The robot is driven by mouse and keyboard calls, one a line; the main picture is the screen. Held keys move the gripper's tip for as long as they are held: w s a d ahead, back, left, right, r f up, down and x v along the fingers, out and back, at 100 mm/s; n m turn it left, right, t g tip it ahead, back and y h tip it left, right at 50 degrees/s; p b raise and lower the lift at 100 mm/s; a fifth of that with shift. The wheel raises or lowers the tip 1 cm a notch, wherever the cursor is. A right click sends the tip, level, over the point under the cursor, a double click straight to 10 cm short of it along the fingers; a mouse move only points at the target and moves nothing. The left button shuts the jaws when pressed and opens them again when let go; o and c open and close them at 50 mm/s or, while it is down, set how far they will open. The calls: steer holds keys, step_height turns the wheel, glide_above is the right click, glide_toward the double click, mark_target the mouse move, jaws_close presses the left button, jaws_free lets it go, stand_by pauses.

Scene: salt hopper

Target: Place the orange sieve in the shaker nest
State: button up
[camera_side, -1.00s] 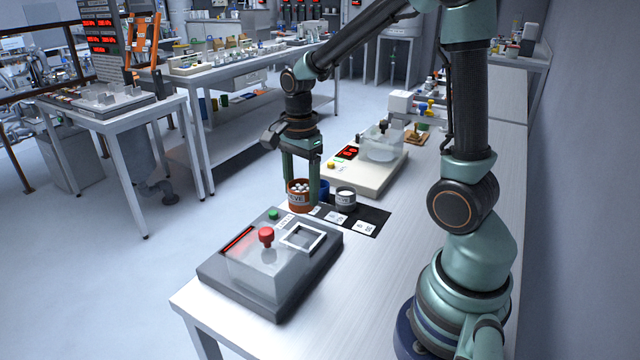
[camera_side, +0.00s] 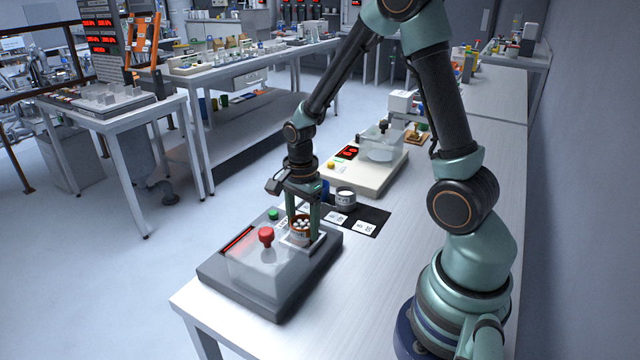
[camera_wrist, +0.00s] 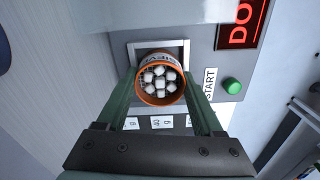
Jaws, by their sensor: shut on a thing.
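The orange sieve (camera_side: 301,225) is a small cup with several white lumps inside. It also shows in the wrist view (camera_wrist: 160,99), between my two fingers. My gripper (camera_side: 302,226) is shut on it, one finger on each side. The shaker nest is a square white frame (camera_side: 290,246) on top of the grey shaker. In the wrist view the frame (camera_wrist: 183,45) shows around and beyond the sieve. The sieve is over or inside the frame; I cannot tell if its base touches the bottom.
The grey shaker (camera_side: 225,281) has a clear cover, a red knob (camera_side: 266,236) and a green button (camera_side: 273,214). A black mat (camera_side: 372,214) with labels, a white cup (camera_side: 346,197) and a blue cup lies behind. A cream scale (camera_side: 391,177) stands further back.

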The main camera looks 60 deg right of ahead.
mark_target(302, 221)
steer(key=shift+f, duration=0.15)
steer(key=o, duration=1.4)
step_height(302, 221, up, 11)
steer(key=s+a+r+n+t, duration=0.1)
steer(key=a+r+n+t, duration=0.1)
steer(key=n, duration=0.4)
steer(key=s+a+r+n+t, duration=0.1)
steer(key=s+a+r+n, duration=0.1)
steer(key=n, duration=0.5)
steer(key=s+a+r+n+t, duration=0.2)
steer(key=a+r+n, duration=0.2)
steer(key=r+n, duration=0.1)
steer(key=shift+s+n+t, duration=0.25)
steer(key=shift+n+t, duration=0.05)
steer(key=shift+n, duration=0.6)
